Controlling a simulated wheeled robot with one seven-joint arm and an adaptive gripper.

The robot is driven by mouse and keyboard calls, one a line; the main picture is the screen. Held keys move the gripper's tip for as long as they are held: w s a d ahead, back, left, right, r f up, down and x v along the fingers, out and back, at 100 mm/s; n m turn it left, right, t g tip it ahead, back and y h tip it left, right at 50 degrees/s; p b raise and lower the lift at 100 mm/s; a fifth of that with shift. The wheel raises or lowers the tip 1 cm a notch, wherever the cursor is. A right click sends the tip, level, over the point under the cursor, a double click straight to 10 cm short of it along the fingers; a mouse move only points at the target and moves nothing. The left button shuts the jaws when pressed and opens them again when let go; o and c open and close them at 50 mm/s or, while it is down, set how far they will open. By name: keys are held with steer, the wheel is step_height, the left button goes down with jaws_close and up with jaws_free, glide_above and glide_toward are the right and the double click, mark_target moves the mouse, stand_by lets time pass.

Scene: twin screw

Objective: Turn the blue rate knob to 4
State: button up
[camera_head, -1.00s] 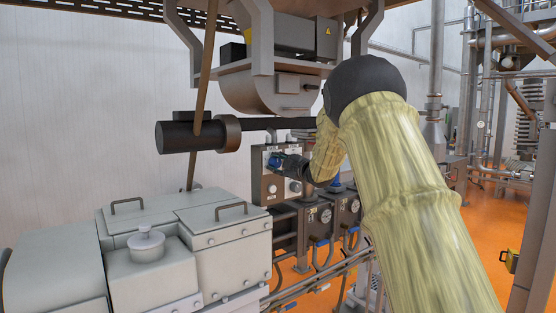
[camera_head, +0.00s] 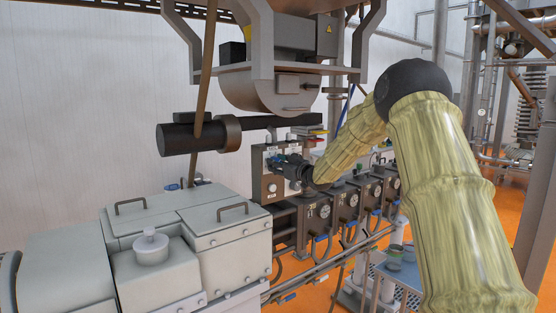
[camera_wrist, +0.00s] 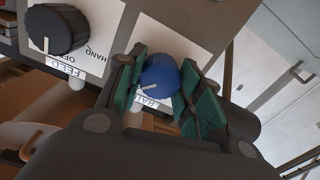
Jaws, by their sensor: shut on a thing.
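The blue rate knob (camera_wrist: 160,74) sits on a pale label plate, with the partly hidden RATE lettering beside it. A pale pointer mark shows on the knob, toward the lower left in the wrist view. The scale numbers cannot be read. My gripper (camera_wrist: 165,88) has its green-padded fingers on either side of the knob, shut on it. In the head view my gripper (camera_head: 284,165) reaches the grey control panel (camera_head: 271,190) from the right, and hides part of it.
A black FEED knob (camera_wrist: 58,30) with a white mark is beside the blue knob. A black horizontal cylinder (camera_head: 180,139) and a grey hopper (camera_head: 270,92) are above the panel. Grey machine covers (camera_head: 230,237) stand at the lower left. Black gauge boxes (camera_head: 345,203) line the right.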

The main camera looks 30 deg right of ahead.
steer(key=shift+f+m+p, duration=0.2)
steer(key=shift+m+p, duration=0.85)
steer(key=shift+m, duration=1.15)
steer(key=o, duration=1)
steer(key=shift+d, duration=0.1)
steer(key=shift+o, duration=0.2)
steer(key=shift+r, duration=0.1)
steer(key=s+d, duration=0.1)
steer(key=s, duration=1.1)
